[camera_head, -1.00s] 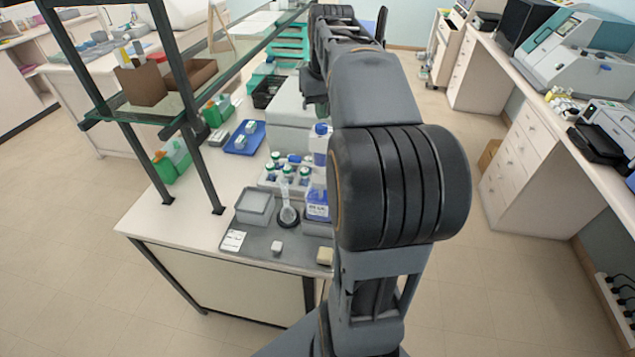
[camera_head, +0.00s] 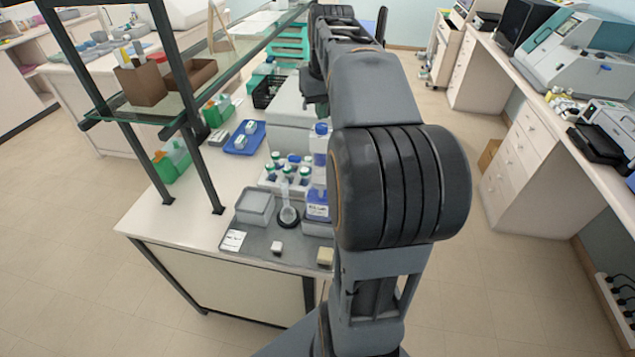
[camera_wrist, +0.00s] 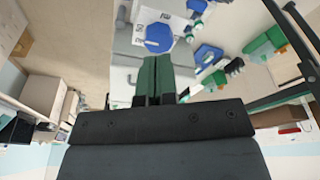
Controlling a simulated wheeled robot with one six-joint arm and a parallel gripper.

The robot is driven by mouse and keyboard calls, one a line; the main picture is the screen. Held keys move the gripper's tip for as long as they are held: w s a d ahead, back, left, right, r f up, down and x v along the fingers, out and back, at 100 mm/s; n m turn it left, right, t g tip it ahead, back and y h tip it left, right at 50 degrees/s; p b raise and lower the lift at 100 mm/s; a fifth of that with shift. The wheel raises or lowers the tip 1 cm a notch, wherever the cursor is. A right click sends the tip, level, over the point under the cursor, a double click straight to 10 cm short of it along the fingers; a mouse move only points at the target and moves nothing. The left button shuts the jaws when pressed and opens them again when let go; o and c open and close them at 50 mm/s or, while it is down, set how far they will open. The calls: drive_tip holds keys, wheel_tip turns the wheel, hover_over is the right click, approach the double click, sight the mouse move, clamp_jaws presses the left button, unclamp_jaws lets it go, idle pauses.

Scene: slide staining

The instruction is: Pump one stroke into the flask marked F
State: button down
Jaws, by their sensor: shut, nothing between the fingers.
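My gripper (camera_wrist: 158,62) shows in the wrist view with its green fingers together and nothing between them. A blue octagonal cap (camera_wrist: 158,37) lies just past the fingertips; I cannot tell whether they touch. In the head view a tall bottle with a blue cap (camera_head: 320,141) stands beside my arm, partly hidden. In front of it is a bottle of blue liquid with a label (camera_head: 317,207). A clear narrow-necked vessel (camera_head: 287,213) stands on a dark round base. No letter F is readable. My gripper is hidden behind my arm in the head view.
Several small capped bottles (camera_head: 292,170) stand in a white rack behind the vessel. A grey tub (camera_head: 254,206) stands left of it. A blue tray (camera_head: 245,138) and a glass shelf on dark posts (camera_head: 202,165) are further left. The bench's front left is clear.

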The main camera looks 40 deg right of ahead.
sight(323, 127)
drive_tip(key=shift+f, duration=0.15)
drive_tip(key=shift+f+b, duration=2.35)
drive_tip(key=shift+f, duration=0.75)
drive_tip(key=shift+r+p, duration=2.8)
drive_tip(key=shift+r, duration=0.45)
drive_tip(key=shift+r+p, duration=0.35)
drive_tip(key=shift+r, duration=2.1)
